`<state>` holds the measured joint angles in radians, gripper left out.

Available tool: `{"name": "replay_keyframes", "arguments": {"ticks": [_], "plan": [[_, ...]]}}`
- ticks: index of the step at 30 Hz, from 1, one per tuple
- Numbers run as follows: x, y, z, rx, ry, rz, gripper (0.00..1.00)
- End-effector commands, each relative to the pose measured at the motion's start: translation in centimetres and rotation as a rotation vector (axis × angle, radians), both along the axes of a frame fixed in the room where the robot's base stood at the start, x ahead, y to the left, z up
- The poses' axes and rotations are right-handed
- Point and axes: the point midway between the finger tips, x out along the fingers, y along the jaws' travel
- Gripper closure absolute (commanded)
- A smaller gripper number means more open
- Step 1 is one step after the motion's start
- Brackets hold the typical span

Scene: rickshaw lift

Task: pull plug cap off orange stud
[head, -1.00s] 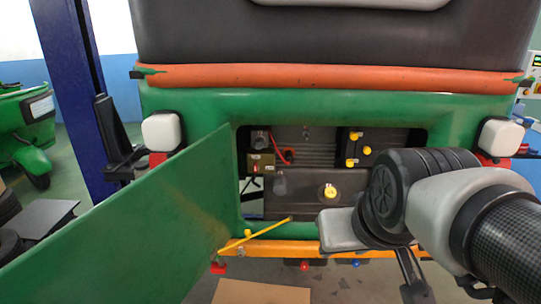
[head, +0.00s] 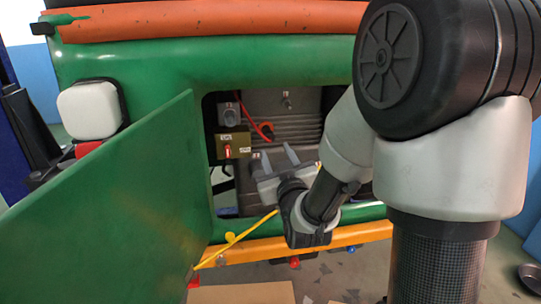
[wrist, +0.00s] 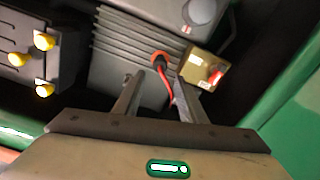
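The plug cap (wrist: 160,58) is a dark cap with an orange-red ring, against the ribbed grey housing in the wrist view. In the head view the plug cap (head: 266,129) is small, above my gripper. A red cable runs from it. I cannot tell the orange stud apart from the ring. My gripper (wrist: 158,82) is open and empty, its two grey fingers pointing into the bay. The cap appears between and beyond the fingertips in the wrist view. In the head view my gripper (head: 279,156) is below the cap, apparently not touching it.
A tan box (head: 234,146) with a red switch is left of my gripper; in the wrist view the box (wrist: 207,67) is close to the right finger. A black block with yellow knobs (wrist: 44,41) is at left. The open green door (head: 120,205) and yellow rod (head: 240,236) flank the bay.

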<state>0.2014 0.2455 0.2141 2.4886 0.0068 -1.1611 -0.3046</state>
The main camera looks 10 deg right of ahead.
Motion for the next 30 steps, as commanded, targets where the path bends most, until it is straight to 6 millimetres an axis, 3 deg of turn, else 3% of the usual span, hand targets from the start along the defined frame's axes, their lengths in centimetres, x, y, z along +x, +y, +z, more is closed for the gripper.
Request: {"name": "replay_keyframes", "arguments": {"ticks": [18, 30], "plan": [[7.8, 0.0, -0.2, 0.000, 0.001, 0.000, 0.62], [9.0, 0.0, 0.1, 0.000, 0.002, 0.000, 0.62]]}}
